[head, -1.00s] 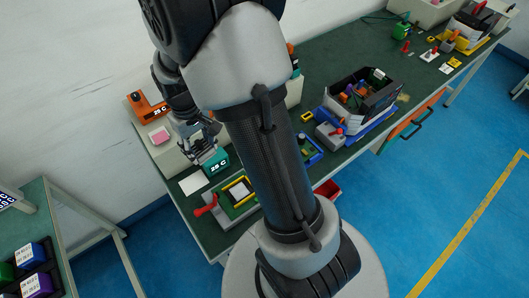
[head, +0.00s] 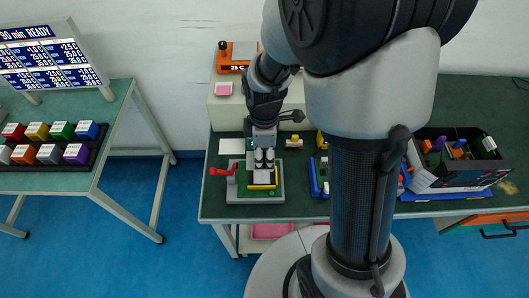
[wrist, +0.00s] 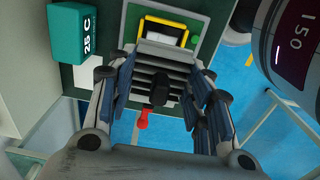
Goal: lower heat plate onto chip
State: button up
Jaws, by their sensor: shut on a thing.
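My gripper (head: 263,160) points down over the test fixture (head: 273,197), a grey base with a green board and yellow frame. It is shut on the heat plate (head: 262,176), a grey finned block with a dark knob, which also shows between the fingers in the wrist view (wrist: 160,62). The plate overlaps the yellow frame (wrist: 165,24) in the wrist view. Whether it touches anything below I cannot tell. The chip is not clearly visible; the plate and gripper cover the frame's middle.
A red lever (head: 219,171) stands at the fixture's left. A teal "25 C" box (wrist: 80,35) is close behind the gripper. A blue-based board (head: 318,177) lies to the right, then a bin of parts (head: 458,175). A colour-block rack (head: 50,155) is on the left table.

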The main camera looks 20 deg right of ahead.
aim_at(265, 176)
jog(key=shift+f+b, duration=3.2)
jog(key=shift+f, duration=1)
jog(key=shift+d+f, duration=0.1)
jog(key=shift+f, duration=0.35)
jog(key=o, duration=1.3)
jog(key=shift+o, duration=0.2)
jog(key=shift+r, duration=0.1)
notch_tip(265, 176, up, 12)
